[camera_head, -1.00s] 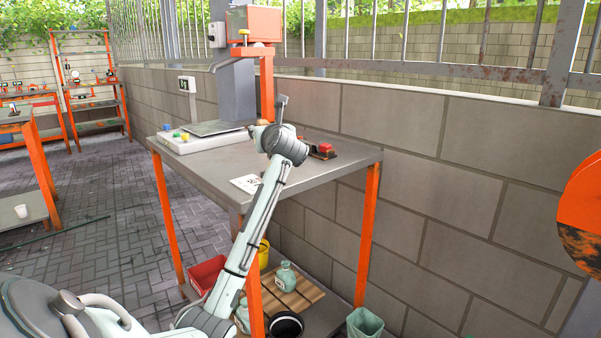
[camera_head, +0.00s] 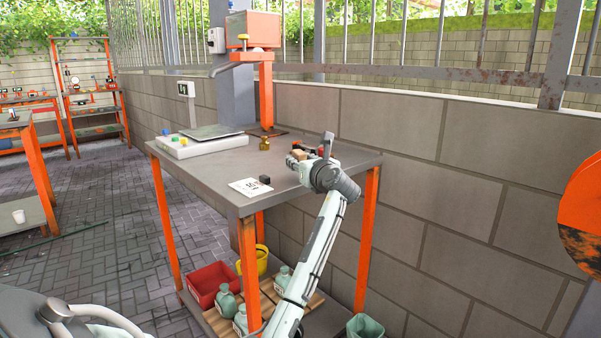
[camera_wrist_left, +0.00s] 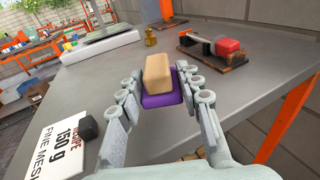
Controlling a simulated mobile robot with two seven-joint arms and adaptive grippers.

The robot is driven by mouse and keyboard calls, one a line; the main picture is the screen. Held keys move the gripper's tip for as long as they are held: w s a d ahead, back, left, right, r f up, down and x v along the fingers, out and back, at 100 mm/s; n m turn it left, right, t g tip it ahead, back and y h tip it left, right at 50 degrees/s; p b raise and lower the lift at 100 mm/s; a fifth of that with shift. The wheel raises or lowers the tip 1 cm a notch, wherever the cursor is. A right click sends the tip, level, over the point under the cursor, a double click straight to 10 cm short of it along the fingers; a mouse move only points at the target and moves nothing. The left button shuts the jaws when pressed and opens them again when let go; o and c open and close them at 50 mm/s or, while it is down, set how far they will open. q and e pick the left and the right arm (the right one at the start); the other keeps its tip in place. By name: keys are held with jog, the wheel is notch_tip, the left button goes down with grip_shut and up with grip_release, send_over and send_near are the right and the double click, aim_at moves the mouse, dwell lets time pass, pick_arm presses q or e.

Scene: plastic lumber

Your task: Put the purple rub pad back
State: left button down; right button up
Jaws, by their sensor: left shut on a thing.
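The purple rub pad (camera_wrist_left: 162,99) has a tan block-shaped top (camera_wrist_left: 158,73). It sits between the fingers of my left gripper (camera_wrist_left: 160,82), which is shut on it. In the head view, my left gripper (camera_head: 303,160) is over the right part of the grey table (camera_head: 215,184), and the pad's tan top (camera_head: 298,154) shows at its far side. The wrist hides most of the pad there. Whether the pad touches the table is not clear. A dark holder (camera_wrist_left: 210,54) with a red block (camera_wrist_left: 228,48) lies ahead and to the right. My right gripper is not in view.
A brass weight (camera_wrist_left: 150,37) stands near the holder. A white recipe card (camera_wrist_left: 60,145) and a small black block (camera_wrist_left: 87,125) lie left of the gripper. A scale (camera_head: 206,145) occupies the table's left end. A brick wall (camera_head: 470,180) stands behind.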

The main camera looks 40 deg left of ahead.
pick_arm(q)
notch_tip(320, 180, down, 3)
jog(key=shift+r, duration=0.1)
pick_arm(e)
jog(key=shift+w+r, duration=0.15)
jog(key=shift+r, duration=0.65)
pick_arm(q)
jog(key=c, duration=1.5)
grip_release()
jog(key=shift+f, duration=0.2)
jog(key=shift+o, duration=2.4)
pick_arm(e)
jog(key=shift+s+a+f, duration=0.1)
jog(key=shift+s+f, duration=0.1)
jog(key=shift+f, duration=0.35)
